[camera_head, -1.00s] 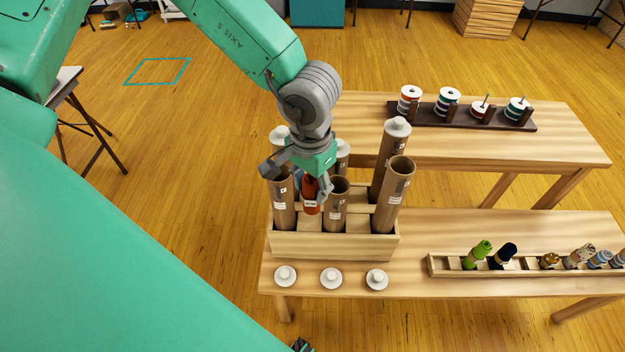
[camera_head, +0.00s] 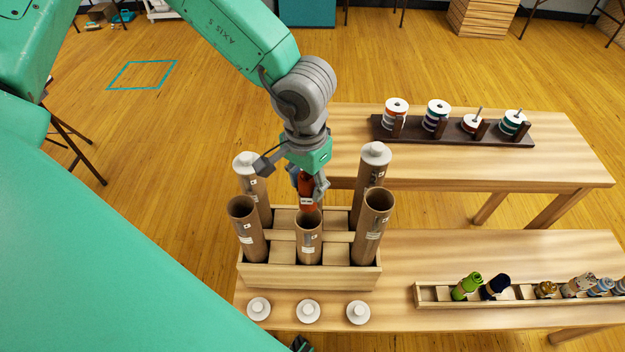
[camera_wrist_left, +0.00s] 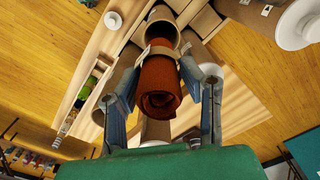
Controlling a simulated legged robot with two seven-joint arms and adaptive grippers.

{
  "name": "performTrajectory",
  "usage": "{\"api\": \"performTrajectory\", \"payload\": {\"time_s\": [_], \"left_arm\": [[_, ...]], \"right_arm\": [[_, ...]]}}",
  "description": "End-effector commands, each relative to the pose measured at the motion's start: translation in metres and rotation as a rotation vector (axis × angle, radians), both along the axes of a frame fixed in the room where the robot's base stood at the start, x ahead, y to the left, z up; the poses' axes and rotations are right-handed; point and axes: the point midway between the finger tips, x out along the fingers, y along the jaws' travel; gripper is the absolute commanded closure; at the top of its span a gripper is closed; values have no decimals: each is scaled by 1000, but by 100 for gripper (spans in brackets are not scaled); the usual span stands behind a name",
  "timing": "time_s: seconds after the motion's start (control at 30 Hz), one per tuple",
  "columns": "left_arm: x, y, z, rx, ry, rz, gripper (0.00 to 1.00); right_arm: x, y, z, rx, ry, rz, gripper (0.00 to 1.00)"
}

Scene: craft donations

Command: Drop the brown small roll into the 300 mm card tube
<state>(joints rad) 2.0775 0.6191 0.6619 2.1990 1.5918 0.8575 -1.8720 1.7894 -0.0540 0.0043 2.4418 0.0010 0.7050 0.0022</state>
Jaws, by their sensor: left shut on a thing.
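The brown small roll (camera_head: 307,190) is a rust-brown cylinder with a pale band. My left gripper (camera_head: 308,183) is shut on it and holds it upright at the mouth of the front middle card tube (camera_head: 308,243). In the left wrist view the roll (camera_wrist_left: 158,88) sits between the fingers, and that tube's round mouth (camera_wrist_left: 163,27) shows just beyond it. I cannot tell how far its lower end is inside. The front left tube (camera_head: 248,232) and the taller front right tube (camera_head: 371,228) are open too. Tube labels are too small to read. My right gripper is not in view.
The tubes stand in a wooden rack (camera_head: 300,277). Back tubes with white caps (camera_head: 375,153) rise close to the gripper. Loose white caps (camera_head: 308,311) lie in front. A tray of rolls (camera_head: 430,300) is at right; a spool rack (camera_head: 455,133) is on the rear table.

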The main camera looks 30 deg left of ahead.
Motion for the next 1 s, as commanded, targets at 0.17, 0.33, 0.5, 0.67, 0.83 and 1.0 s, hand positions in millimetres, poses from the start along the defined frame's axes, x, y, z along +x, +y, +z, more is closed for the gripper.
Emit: {"api": "performTrajectory", "payload": {"time_s": [0.17, 0.33, 0.5, 0.67, 0.83, 1.0], "left_arm": [[3, -2, -15, 2, 1, 1, 91], [2, -5, -24, 4, 0, 0, 91], [2, -5, -34, 6, -1, 0, 91], [1, -2, -46, 3, 4, 0, 91], [2, -1, -62, 1, 2, 0, 91], [1, -1, -71, 3, 2, 1, 91]], "right_arm": [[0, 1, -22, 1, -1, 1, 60], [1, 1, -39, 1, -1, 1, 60], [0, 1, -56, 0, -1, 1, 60], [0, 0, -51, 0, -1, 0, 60], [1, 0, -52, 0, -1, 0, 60], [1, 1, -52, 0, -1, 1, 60]]}}
